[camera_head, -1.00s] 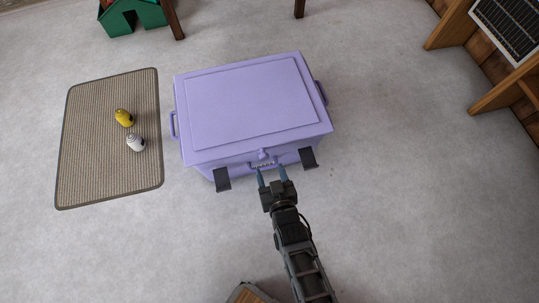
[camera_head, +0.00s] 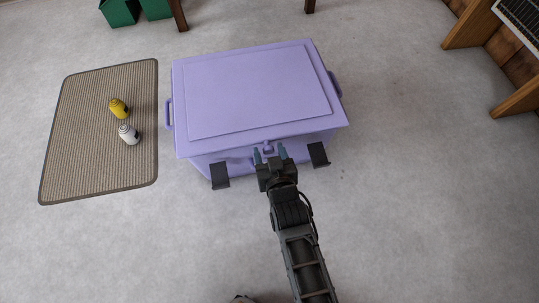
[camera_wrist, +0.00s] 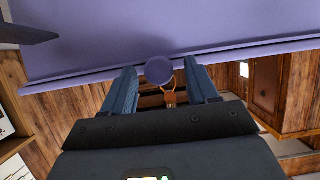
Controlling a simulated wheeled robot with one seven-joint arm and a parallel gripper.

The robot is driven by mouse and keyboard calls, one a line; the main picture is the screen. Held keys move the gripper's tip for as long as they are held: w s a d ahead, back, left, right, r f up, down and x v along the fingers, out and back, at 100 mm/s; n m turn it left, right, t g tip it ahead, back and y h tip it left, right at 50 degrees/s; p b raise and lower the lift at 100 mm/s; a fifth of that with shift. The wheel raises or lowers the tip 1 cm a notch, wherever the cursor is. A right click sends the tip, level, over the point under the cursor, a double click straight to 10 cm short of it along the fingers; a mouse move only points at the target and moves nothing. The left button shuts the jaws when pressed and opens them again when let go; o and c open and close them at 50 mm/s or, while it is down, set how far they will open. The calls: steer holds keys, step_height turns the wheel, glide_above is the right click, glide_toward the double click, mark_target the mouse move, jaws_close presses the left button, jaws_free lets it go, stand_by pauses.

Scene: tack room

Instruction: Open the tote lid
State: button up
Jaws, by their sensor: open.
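The purple tote (camera_head: 215,165) stands on the floor with its lid (camera_head: 255,90) lying flat and closed on top. A small round purple knob (camera_head: 267,147) sits at the middle of the lid's front edge. My gripper (camera_head: 270,153) is open at the tote's front, right at the knob. In the wrist view the knob (camera_wrist: 159,70) lies between the two blue fingertips of my gripper (camera_wrist: 160,85), with a gap on each side. The lid's edge (camera_wrist: 230,50) runs across just beyond the fingers. The tote's front handle is mostly hidden behind my gripper.
Wooden shelving (camera_head: 475,25) stands at right. The floor between is clear.

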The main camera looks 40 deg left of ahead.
steer(key=shift+w+a, duration=0.15)
stand_by(0.3)
steer(key=shift+f, duration=0.1)
jaws_close()
stand_by(0.4)
